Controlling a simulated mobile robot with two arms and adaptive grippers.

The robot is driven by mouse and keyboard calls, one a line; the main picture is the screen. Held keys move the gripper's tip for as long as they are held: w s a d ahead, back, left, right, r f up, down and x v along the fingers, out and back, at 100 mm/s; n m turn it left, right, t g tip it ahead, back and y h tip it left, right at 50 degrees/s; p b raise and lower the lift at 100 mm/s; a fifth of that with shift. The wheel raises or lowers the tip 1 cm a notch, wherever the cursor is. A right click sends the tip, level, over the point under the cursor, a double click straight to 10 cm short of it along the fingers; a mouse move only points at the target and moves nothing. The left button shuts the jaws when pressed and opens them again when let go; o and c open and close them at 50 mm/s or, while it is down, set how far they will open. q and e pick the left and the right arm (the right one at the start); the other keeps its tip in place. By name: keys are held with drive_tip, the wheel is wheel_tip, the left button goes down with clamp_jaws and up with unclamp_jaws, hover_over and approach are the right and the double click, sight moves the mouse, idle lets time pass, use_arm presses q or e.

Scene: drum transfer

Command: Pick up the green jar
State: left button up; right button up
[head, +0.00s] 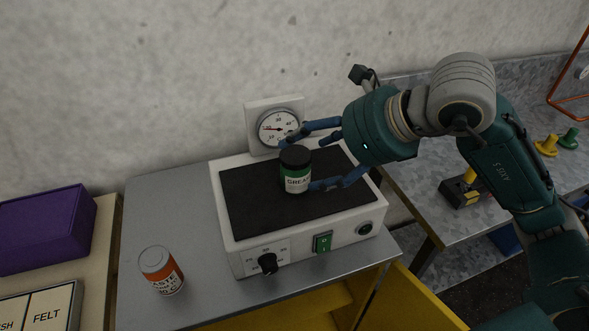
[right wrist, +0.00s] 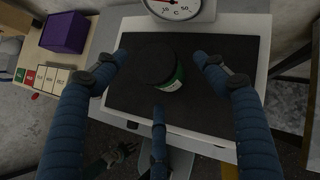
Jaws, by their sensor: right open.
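The green jar (head: 296,170) has a black lid and a pale label reading "GREA…". It stands upright on the black top of a white heating unit (head: 229,231). My right gripper (head: 307,163) comes in from the right with its blue fingers open around the jar. In the right wrist view the jar (right wrist: 172,78) stands between the spread fingers of the right gripper (right wrist: 170,80), with a third finger in front of it. I see a gap between the side fingers and the jar. My left gripper is not in the head view.
An orange-and-white jar (head: 161,270) stands on the grey bench (head: 160,210) at front left. A dial gauge (head: 278,128) rises behind the jar. A purple box (head: 44,229) is at far left. Yellow and green knobbed pieces (head: 546,146) lie on the right bench.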

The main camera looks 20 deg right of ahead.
sight(303, 158)
drive_tip(key=p+x, duration=0.1)
drive_tip(key=x, duration=0.2)
drive_tip(key=shift+w+a, duration=0.15)
drive_tip(key=shift+a, duration=0.05)
drive_tip(key=shift+w+a+f, duration=0.1)
drive_tip(key=shift+w+f, duration=0.05)
drive_tip(key=shift+f, duration=0.05)
drive_tip(key=c, duration=1.2)
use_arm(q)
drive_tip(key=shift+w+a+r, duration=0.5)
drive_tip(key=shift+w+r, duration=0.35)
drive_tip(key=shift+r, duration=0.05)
use_arm(e)
drive_tip(key=shift+r, duration=0.1)
